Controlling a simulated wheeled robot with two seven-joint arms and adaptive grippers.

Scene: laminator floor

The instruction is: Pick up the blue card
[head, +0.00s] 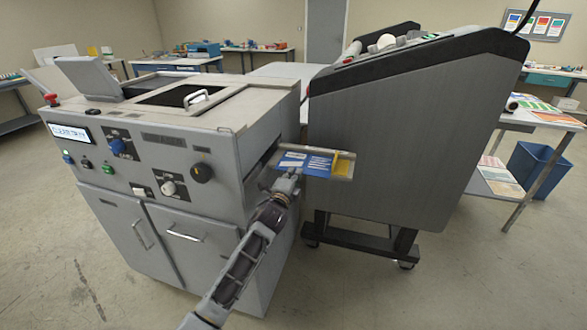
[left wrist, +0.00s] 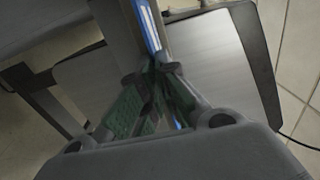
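The blue card (head: 318,163), with white print and a yellow part at its right, lies at the output tray (head: 340,175) on the right side of the grey machine (head: 170,150). My left gripper (head: 287,178) is at the card's near edge. In the left wrist view the card (left wrist: 150,28) shows as a thin blue and white strip running up from between the fingertips. The green-padded fingers (left wrist: 163,80) come together on it. They look shut on the card, and part of it is hidden by them. My right gripper is not in view.
A large grey unit (head: 400,140) on a wheeled black stand is close behind the tray. A blue bin (head: 535,170) and a table with coloured sheets are at the right. Workbenches line the back wall. The floor at front right is clear.

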